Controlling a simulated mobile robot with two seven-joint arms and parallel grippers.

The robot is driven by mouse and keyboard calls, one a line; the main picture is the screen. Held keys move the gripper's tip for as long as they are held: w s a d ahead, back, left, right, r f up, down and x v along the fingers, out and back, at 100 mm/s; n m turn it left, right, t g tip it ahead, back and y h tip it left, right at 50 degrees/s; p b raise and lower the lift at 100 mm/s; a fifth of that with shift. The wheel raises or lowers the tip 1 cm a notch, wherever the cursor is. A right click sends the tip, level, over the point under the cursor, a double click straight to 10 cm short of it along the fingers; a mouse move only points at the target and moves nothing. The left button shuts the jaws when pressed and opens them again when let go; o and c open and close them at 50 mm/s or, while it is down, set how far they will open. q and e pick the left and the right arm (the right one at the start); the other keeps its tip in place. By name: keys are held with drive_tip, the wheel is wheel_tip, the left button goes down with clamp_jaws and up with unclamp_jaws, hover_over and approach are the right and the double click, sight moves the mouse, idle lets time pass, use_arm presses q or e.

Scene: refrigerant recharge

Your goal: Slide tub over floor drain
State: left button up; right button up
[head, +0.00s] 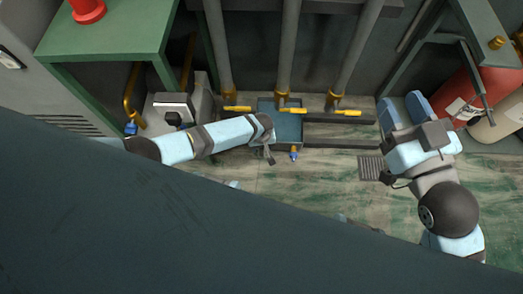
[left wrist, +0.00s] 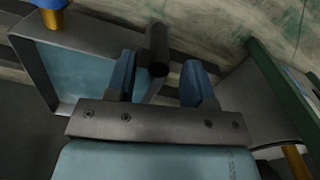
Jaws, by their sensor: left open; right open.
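The tub (head: 290,127), a shallow grey-rimmed tray with a blue inside, sits on the floor below the pipes in the head view. It also shows in the left wrist view (left wrist: 78,72). The floor drain (head: 371,168) is a dark slotted grate to the right of the tub. My left gripper (head: 268,156) is at the tub's near left corner. In the left wrist view its blue fingers (left wrist: 160,82) are open, with a dark round bar (left wrist: 158,50) between them. My right gripper (head: 404,108) is open and empty, up and right of the drain.
Pipes (head: 285,60) with yellow valve handles (head: 348,113) stand behind the tub. Dark rails (head: 340,145) run along the floor to its right. A green bench (head: 110,40) stands at left, red (head: 480,95) and cream cylinders at right. Floor in front is mostly clear.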

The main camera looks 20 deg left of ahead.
use_arm(q)
drive_tip(key=shift+w+f+b, duration=0.1)
drive_tip(key=shift+f+b, duration=0.35)
drive_tip(key=shift+f, duration=0.7)
clamp_jaws()
